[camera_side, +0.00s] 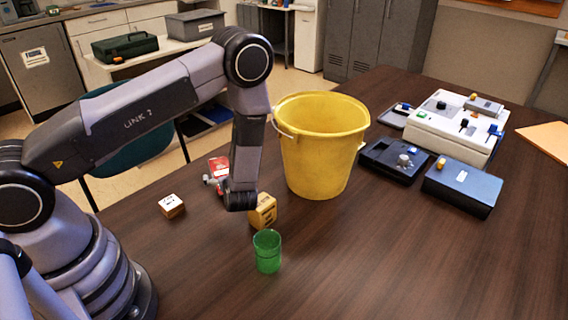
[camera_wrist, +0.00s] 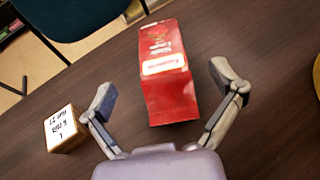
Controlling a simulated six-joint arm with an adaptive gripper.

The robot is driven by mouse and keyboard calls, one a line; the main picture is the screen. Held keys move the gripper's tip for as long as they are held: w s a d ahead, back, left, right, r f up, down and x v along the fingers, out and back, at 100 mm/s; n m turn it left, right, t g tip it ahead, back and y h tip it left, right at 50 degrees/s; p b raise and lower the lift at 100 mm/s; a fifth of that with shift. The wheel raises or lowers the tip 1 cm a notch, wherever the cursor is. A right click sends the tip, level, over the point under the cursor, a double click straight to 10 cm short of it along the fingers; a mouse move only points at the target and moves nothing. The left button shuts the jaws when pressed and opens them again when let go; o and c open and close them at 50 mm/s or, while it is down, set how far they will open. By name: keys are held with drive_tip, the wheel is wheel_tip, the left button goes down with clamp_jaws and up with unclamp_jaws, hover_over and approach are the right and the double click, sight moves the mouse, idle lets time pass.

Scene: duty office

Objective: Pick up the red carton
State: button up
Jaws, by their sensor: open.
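The red carton (camera_wrist: 167,88) is in the middle of the wrist view, with white print and a pale label. In the side view the carton (camera_side: 219,164) shows only in part, behind my arm. My gripper (camera_wrist: 168,88) is open, with one finger on the left and one on the right of the carton's near part. Gaps show between both fingers and the carton, and nothing is held. In the side view my gripper (camera_side: 212,181) is mostly hidden by my wrist.
A small lettered block (camera_wrist: 66,129) lies left of my gripper. A wooden block (camera_side: 263,211), a green cup (camera_side: 267,251) and a large yellow bucket (camera_side: 322,150) stand to the right in the side view. The dark table's front right is clear.

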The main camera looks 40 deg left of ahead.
sight(222, 170)
drive_tip(key=x, duration=0.6)
drive_tip(key=shift+w+a+f, duration=0.2)
drive_tip(key=shift+a+f, duration=0.05)
drive_tip(key=shift+f, duration=0.05)
drive_tip(key=c, duration=1.3)
